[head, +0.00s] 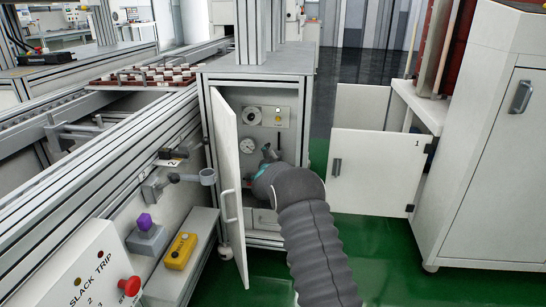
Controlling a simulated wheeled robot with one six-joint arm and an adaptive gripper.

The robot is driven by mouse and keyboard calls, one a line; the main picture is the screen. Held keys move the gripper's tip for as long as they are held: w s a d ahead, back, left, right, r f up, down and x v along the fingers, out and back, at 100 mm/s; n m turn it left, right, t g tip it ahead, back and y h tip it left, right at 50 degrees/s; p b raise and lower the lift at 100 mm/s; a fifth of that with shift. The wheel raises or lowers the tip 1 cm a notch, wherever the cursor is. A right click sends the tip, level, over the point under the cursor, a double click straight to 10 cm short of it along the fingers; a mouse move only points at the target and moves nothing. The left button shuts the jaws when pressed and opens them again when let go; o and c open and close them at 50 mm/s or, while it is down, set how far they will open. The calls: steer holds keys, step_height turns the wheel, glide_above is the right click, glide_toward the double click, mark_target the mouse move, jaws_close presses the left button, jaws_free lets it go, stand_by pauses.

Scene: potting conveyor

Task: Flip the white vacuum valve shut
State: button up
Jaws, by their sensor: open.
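The cabinet (258,76) stands open in the middle of the head view. On its inner back wall is a small white fitting (248,146), which may be the vacuum valve; its handle position is too small to tell. My gripper (267,152) reaches into the cabinet opening, just right of this white fitting in the picture. It is open, and I see nothing held in it. Contact with the fitting cannot be told. My sleeved arm hides the lower right of the interior.
The cabinet door (229,185) hangs open on the left, close to my arm. A panel with a round dial (251,116) and a yellow light (278,120) is above the fitting. A yellow box (180,251) lies on the left ledge.

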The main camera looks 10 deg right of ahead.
steer(key=c, duration=1.2)
steer(key=shift+o, duration=0.2)
steer(key=n, duration=0.1)
steer(key=n+b, duration=0.1)
steer(key=shift+a+f+n, duration=0.2)
steer(key=shift+f+n, duration=0.1)
steer(key=shift+n, duration=0.1)
steer(key=n, duration=0.4)
steer(key=f+n+b, duration=0.1)
steer(key=n, duration=0.3)
steer(key=shift+w+a+f, duration=0.1)
steer(key=shift+a, duration=0.05)
steer(key=shift+n, duration=0.3)
